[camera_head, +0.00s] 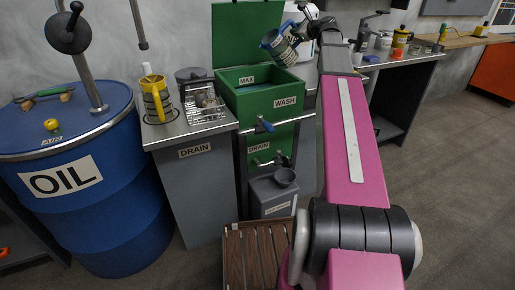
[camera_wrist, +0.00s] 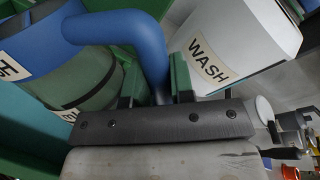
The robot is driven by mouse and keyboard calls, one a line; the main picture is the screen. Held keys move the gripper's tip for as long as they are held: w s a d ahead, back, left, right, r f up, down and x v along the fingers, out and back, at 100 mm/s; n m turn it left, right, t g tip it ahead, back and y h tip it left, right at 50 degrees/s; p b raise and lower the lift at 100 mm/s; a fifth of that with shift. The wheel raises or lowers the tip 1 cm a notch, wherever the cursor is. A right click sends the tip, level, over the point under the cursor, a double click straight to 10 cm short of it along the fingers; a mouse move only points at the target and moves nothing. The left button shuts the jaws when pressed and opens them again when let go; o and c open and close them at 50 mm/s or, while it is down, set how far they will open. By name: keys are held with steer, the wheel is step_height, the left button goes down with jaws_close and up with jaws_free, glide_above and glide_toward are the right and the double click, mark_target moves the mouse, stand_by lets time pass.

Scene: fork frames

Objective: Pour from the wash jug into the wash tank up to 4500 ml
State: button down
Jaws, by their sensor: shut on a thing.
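My gripper (camera_wrist: 157,88) is shut on the blue handle of the wash jug (camera_wrist: 72,75). The jug has a clear body, a blue band and a partly cut-off label. In the head view the jug (camera_head: 280,47) hangs tilted above the back right of the green wash tank (camera_head: 262,99), apart from it. The tank is open-topped, with WASH and MAX labels and its green lid raised behind. No stream is distinguishable, and the liquid levels cannot be read. In the head view my gripper (camera_head: 301,28) is small and partly hidden by my wrist.
A whitish container (camera_wrist: 240,40) labelled WASH stands beyond the gripper. Left of the tank are a yellow jug (camera_head: 156,99), a drain counter (camera_head: 195,133) and a blue oil drum (camera_head: 75,180). A grey can (camera_head: 272,195) with a funnel stands below the tank's drain tap (camera_head: 264,125).

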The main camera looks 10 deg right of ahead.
mark_target(292, 26)
steer(key=shift+a+r, duration=0.1)
steer(key=shift+r, duration=0.05)
steer(key=shift+s+a+r+n+h, duration=0.15)
steer(key=shift+a+r+n+h, duration=0.2)
steer(key=shift+n, duration=0.25)
steer(key=shift+s+a+r+n, duration=0.1)
steer(key=shift+a+r+n, duration=0.05)
steer(key=shift+a+n, duration=0.15)
stand_by(1.9)
steer(key=shift+a+r, duration=0.15)
steer(key=shift+a, duration=0.1)
steer(key=shift+n, duration=0.3)
stand_by(0.5)
steer(key=shift+s+a+h, duration=0.15)
steer(key=shift+a+h, duration=0.1)
steer(key=shift+a, duration=0.05)
stand_by(1.1)
steer(key=shift+s+a+n, duration=0.1)
steer(key=shift+a+n, duration=0.2)
steer(key=shift+n, duration=0.1)
steer(key=shift+s+a+f+n+h, duration=0.15)
steer(key=shift+a+f+n+h, duration=0.2)
steer(key=shift+a+f, duration=0.2)
stand_by(1.6)
